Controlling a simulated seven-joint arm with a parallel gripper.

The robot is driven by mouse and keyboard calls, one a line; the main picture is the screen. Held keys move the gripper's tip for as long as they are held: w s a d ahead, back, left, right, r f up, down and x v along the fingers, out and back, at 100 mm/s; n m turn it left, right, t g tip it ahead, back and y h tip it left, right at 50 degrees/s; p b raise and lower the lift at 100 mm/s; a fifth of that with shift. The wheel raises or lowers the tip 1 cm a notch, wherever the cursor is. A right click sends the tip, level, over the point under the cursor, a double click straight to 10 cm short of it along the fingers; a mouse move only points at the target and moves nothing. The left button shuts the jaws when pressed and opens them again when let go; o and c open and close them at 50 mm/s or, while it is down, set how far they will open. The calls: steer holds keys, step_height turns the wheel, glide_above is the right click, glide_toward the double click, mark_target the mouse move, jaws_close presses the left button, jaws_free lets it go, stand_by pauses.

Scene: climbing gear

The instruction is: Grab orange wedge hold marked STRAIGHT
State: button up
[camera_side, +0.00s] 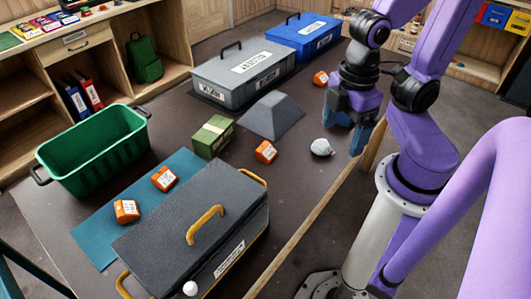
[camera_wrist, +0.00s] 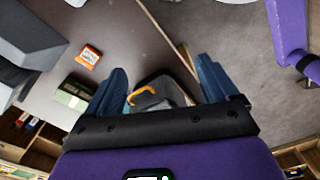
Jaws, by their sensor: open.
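Several orange wedge holds with white labels lie on the table in the side view. One (camera_side: 320,77) is by the blue box, one (camera_side: 266,152) is in front of the grey wedge, and two (camera_side: 165,178) (camera_side: 126,211) are on the teal mat. I cannot read their labels surely enough to tell which says STRAIGHT. The wrist view shows one orange hold (camera_wrist: 90,55) at upper left, outside my fingers. My gripper (camera_side: 343,135) is open and empty above the table's right side, over the grey round item. Its blue fingers (camera_wrist: 160,70) also show in the wrist view.
A dark box with yellow handles (camera_side: 180,225) stands in front, a green crate (camera_side: 95,155) at left. A green block (camera_side: 212,137), grey wedge (camera_side: 272,116), grey round item (camera_side: 320,147), grey box (camera_side: 240,72) and blue box (camera_side: 303,38) also stand on the table (camera_side: 240,180).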

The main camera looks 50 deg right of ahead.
steer(key=w+a+f+m+y, duration=0.2)
steer(key=w+a+m+y, duration=0.1)
steer(key=m, duration=0.5)
steer(key=w+a+f+m+g+y, duration=0.1)
steer(key=w+a+f+m+y, duration=0.2)
steer(key=w+m+y, duration=0.3)
steer(key=w+a+f+m+g+y, duration=0.1)
steer(key=w+m+y, duration=0.4)
steer(key=m, duration=0.6)
steer(key=shift+w+a+f, duration=0.35)
steer(key=shift+w+a, duration=0.05)
steer(key=shift+a, duration=0.2)
steer(key=shift+w+a+f, duration=0.3)
steer(key=shift+w+a, duration=0.1)
steer(key=shift+a, duration=0.2)
steer(key=w+d+f+m+t, duration=0.1)
steer(key=w+f+m+t, duration=0.1)
steer(key=w+m+t, duration=0.25)
steer(key=m+t+h, duration=1.1)
steer(key=m+h, duration=0.2)
steer(key=m, duration=0.5)
glide_toward(267, 150)
steer(key=x, duration=0.3)
steer(key=shift+w, duration=0.1)
steer(key=shift+x, duration=3.75)
